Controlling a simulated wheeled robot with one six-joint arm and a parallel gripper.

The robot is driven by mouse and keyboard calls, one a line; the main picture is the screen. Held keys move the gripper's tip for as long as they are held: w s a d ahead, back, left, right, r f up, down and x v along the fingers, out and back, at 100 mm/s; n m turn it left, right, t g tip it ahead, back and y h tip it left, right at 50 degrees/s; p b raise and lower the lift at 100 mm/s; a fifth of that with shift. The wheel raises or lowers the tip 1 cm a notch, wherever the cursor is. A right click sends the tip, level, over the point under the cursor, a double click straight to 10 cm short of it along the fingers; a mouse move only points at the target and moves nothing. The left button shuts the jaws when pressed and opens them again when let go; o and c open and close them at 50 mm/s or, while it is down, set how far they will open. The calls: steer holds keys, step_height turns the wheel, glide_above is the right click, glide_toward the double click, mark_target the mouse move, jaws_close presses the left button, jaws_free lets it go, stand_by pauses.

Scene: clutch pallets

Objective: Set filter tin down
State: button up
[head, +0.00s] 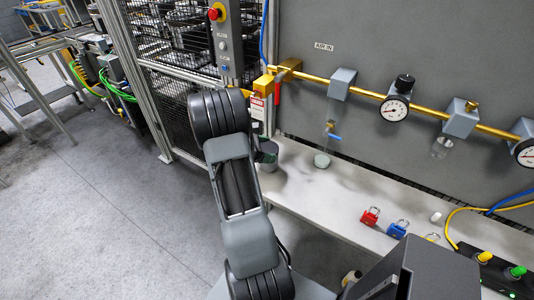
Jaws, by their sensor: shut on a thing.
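A small dark grey-green can (268,157), which may be the filter tin, shows just right of my arm at the left end of the pale bench. Its left side is hidden behind my arm, and I cannot tell whether it touches the bench or is held. My gripper is hidden behind my own arm links, so its jaws and its grip do not show.
A pale bench (320,190) runs below a grey panel with a brass pipe and gauges. A small round dish (322,160) sits under a blue-handled tap (332,134). A red padlock (370,216) and a blue padlock (398,229) lie further right. Bare bench lies between dish and padlocks.

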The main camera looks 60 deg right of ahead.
steer(key=shift+f, duration=1)
steer(key=shift+f, duration=0.15)
steer(key=o, duration=0.9)
steer(key=shift+w+a+r, duration=0.1)
steer(key=shift+w+r, duration=0.05)
steer(key=shift+r, duration=0.05)
steer(key=b+v, duration=0.2)
steer(key=v, duration=1)
steer(key=s+a+r+m+t+y, duration=0.1)
steer(key=a+r+m+t+y, duration=0.1)
steer(key=a, duration=0.8)
steer(key=s+a+r+m+t+y, duration=0.2)
steer(key=a+r+m+t+y, duration=0.1)
steer(key=a+t, duration=0.4)
steer(key=s+a+r+m+t+y, duration=0.2)
steer(key=a+m+t+y, duration=0.2)
steer(key=a, duration=0.9)
steer(key=shift+s+a+r+t, duration=0.15)
steer(key=shift+a+r+t, duration=0.15)
steer(key=shift+r+t, duration=0.1)
